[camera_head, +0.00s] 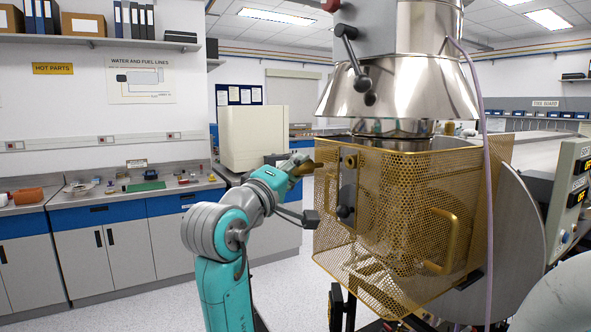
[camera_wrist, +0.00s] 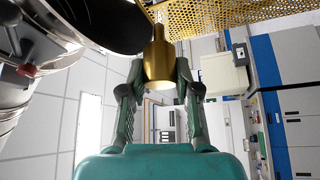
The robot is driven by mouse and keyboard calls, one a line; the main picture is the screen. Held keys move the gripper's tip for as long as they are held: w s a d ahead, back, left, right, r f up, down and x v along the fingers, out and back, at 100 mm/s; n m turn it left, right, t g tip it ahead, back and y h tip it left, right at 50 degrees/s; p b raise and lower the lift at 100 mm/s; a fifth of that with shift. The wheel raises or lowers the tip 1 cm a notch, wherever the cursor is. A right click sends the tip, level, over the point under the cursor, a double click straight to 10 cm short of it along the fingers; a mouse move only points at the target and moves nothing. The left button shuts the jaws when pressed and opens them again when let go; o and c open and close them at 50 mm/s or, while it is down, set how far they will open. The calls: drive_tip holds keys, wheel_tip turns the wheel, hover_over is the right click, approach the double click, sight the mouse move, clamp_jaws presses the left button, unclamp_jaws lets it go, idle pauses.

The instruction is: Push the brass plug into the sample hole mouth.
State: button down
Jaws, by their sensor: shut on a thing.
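The brass plug (camera_wrist: 159,62) is a golden cylinder with a narrower end pointing away from my gripper (camera_wrist: 159,72). My gripper is shut on it, with one finger on each side. In the head view my gripper (camera_head: 296,164) is just left of the perforated brass cage (camera_head: 395,205), and the plug (camera_head: 304,169) shows small and brownish at its tip. A round brass fitting (camera_head: 350,161) on a plate at the cage's front looks like the sample hole mouth. The plug is apart from that fitting in the head view. The hole is not clearly visible in the wrist view.
A black knob (camera_head: 345,212) sits below the fitting, and a brass handle (camera_head: 441,240) is on the cage's right. A steel column with a flared skirt (camera_head: 398,93) stands above the cage. A lab counter (camera_head: 100,196) with small items runs along the left; floor between is clear.

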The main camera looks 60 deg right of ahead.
sight(320, 164)
drive_tip(key=shift+s+a, duration=0.1)
idle(0.3)
drive_tip(key=shift+s+d, duration=0.5)
drive_tip(key=shift+d, duration=0.35)
drive_tip(key=shift+s+d, duration=0.5)
drive_tip(key=shift+d, duration=0.3)
drive_tip(key=shift+s+d, duration=0.5)
drive_tip(key=shift+d, duration=0.35)
drive_tip(key=shift+s+d, duration=0.2)
drive_tip(key=shift+d, duration=0.1)
drive_tip(key=shift+s+d, duration=0.2)
drive_tip(key=shift+d, duration=0.1)
drive_tip(key=shift+s+d, duration=0.15)
drive_tip(key=shift+d, duration=0.1)
drive_tip(key=shift+s+d, duration=0.15)
drive_tip(key=shift+d, duration=0.15)
drive_tip(key=shift+s+d, duration=0.15)
drive_tip(key=shift+d, duration=0.1)
drive_tip(key=shift+s+d, duration=0.2)
drive_tip(key=shift+d, duration=0.1)
